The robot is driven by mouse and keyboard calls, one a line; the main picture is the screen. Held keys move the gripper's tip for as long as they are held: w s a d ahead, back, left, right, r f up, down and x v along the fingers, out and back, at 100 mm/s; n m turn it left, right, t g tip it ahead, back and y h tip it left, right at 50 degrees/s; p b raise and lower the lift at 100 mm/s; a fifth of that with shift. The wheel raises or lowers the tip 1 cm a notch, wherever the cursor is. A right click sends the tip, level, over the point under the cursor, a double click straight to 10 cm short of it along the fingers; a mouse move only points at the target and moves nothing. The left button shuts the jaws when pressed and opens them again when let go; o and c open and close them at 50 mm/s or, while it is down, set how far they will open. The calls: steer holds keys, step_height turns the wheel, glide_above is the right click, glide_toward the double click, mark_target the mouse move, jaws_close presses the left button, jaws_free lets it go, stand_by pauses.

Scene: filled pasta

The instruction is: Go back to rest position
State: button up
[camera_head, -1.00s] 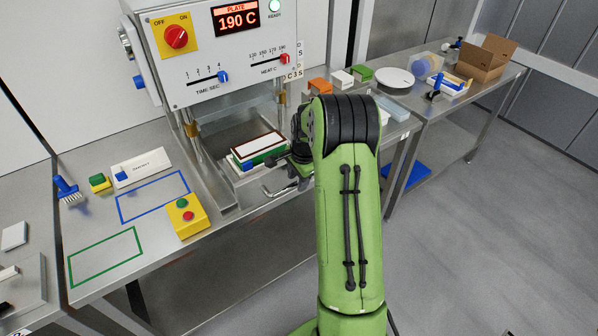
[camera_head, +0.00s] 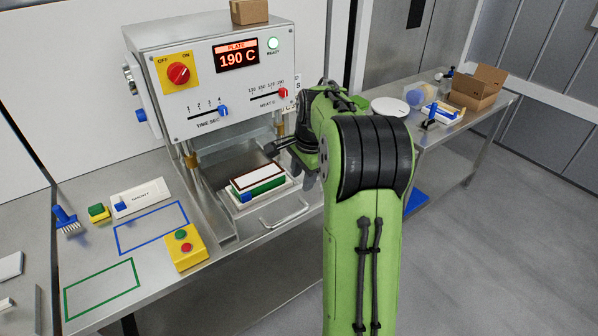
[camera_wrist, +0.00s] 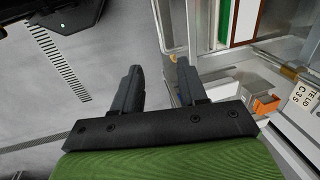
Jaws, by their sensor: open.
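My gripper (camera_wrist: 155,75) is open and empty in the wrist view, its two dark fingers apart with bare metal and floor behind them. In the head view my gripper (camera_head: 290,150) is beside the heat-sealing machine (camera_head: 210,75), right of and above the stack in its drawer. The stack (camera_head: 258,182) has a white top with a brown rim, a green layer and a blue block at its front, and it sits on the pulled-out tray (camera_head: 268,204).
A yellow button box (camera_head: 187,247) stands on the front table beside the blue outline (camera_head: 152,228) and green outline (camera_head: 100,289). A brush (camera_head: 66,218) lies at left. A side table at right holds a white plate (camera_head: 390,107) and a cardboard box (camera_head: 478,88). Floor at right is clear.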

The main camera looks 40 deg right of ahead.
steer(key=s+a+r+n+t, duration=0.1)
steer(key=s+a+r+n, duration=0.3)
steer(key=a, duration=0.3)
steer(key=s+a+r+n, duration=0.4)
steer(key=a, duration=0.3)
steer(key=s+a+f+n+t, duration=0.1)
steer(key=s+a+n, duration=0.3)
steer(key=s, duration=0.3)
steer(key=s+a+f+n+t, duration=0.1)
steer(key=s+a+n, duration=0.4)
steer(key=s+n, duration=0.1)
steer(key=shift+s+n, duration=0.3)
steer(key=shift+s, duration=0.6)
